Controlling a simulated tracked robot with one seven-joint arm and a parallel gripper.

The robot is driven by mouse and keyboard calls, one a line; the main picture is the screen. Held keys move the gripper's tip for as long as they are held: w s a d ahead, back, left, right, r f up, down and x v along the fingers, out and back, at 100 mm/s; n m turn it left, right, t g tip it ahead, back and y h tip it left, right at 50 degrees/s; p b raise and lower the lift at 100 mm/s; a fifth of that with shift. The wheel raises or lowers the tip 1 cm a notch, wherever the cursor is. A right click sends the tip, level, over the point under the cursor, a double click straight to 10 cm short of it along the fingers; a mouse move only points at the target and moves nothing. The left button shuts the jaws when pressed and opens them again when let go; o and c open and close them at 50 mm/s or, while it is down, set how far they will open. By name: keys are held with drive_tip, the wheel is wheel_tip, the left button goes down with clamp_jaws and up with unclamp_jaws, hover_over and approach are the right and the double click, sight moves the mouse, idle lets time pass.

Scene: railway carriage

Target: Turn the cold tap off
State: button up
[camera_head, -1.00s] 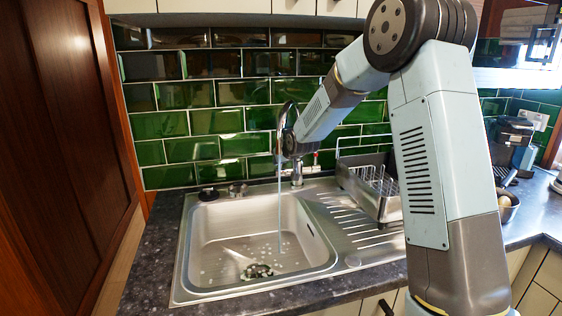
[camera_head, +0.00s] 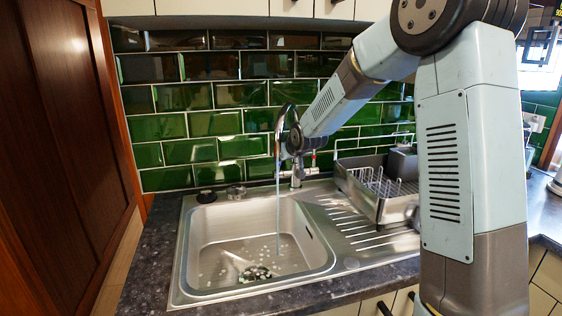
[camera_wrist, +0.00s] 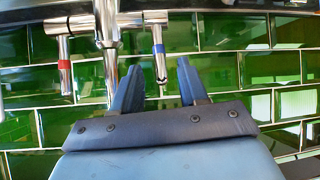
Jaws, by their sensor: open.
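In the wrist view, the chrome mixer tap (camera_wrist: 109,45) has a red-banded lever (camera_wrist: 64,62) on the left and a blue-banded cold lever (camera_wrist: 159,45) on the right. My gripper (camera_wrist: 158,64) is open. Its two dark fingers appear on either side of the cold lever's lower end, with a gap on each side; contact cannot be told. In the head view, the tap (camera_head: 296,177) stands behind the sink, and a water stream (camera_head: 278,205) runs from its curved spout. My arm's end covers part of the tap there, and the fingers are not clearly seen.
The steel sink (camera_head: 184,255) lies below the tap, with a strainer (camera_head: 256,273) in it. A dish rack (camera_head: 385,205) stands on the drainer to the right, close under my arm. The green tiled wall (camera_head: 190,125) is right behind the tap.

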drive_tip(key=shift+s+d+r, duration=0.15)
drive_tip(key=shift+s+r, duration=0.15)
drive_tip(key=shift+s, duration=0.15)
drive_tip(key=shift+c, duration=0.3)
